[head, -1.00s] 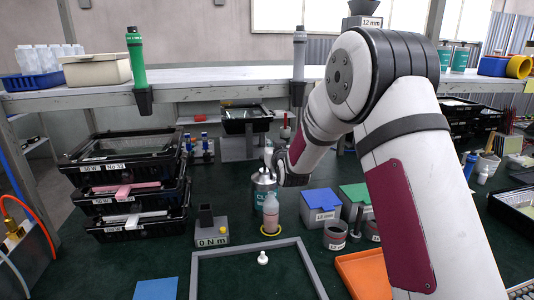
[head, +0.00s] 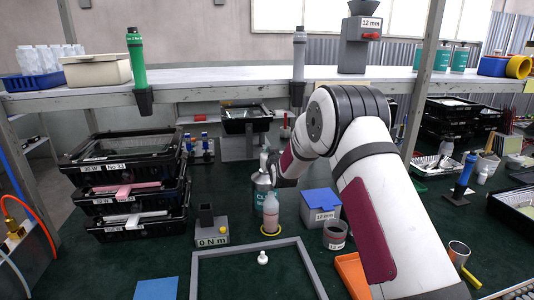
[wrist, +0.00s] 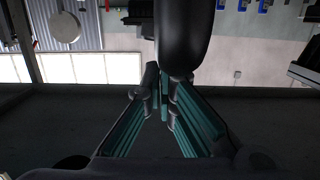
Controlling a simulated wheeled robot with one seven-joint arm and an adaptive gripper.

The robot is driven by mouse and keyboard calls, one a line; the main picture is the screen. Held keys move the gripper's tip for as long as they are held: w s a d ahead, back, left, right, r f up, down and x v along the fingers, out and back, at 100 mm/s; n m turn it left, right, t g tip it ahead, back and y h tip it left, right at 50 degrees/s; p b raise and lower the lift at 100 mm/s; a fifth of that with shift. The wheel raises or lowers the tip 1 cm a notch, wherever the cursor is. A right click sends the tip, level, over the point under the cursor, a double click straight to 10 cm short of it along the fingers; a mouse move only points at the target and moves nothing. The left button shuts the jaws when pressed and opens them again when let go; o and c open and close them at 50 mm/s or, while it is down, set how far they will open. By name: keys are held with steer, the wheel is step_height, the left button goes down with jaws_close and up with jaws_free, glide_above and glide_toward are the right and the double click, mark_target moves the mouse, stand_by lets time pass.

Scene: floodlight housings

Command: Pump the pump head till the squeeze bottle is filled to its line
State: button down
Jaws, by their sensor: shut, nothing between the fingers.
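The pump bottle (head: 261,198), grey with a teal label, stands on the green bench at mid picture in the head view. The squeeze bottle (head: 270,217) stands upright just in front of it on a yellow ring and holds pinkish contents. Its fill line is too small to make out. My gripper (head: 270,168) is at the top of the pump bottle and hides much of the pump head. I cannot tell whether it touches the head. In the wrist view my gripper (wrist: 163,95) is shut and empty, with a dark rounded shape in front of it.
A white nozzle cap (head: 263,258) stands inside a grey frame (head: 247,246) in front. The 0 Nm block (head: 211,233) is left and the blue-lidded 12 mm box (head: 320,205) right. Stacked black crates (head: 135,215) stand at far left. A shelf (head: 220,76) spans behind.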

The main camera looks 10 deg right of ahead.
steer(key=shift+f+b, duration=0.75)
steer(key=shift+f, duration=0.55)
steer(key=r, duration=0.4)
steer(key=shift+s+r, duration=0.3)
steer(key=shift+s, duration=0.1)
steer(key=s+r, duration=0.1)
steer(key=s, duration=0.8)
steer(key=shift+s+r, duration=0.15)
steer(key=shift+s, duration=0.1)
steer(key=shift+r+p, duration=0.2)
steer(key=shift+p, duration=0.55)
steer(key=r+p, duration=0.1)
steer(key=p, duration=0.6)
steer(key=shift+r, duration=0.4)
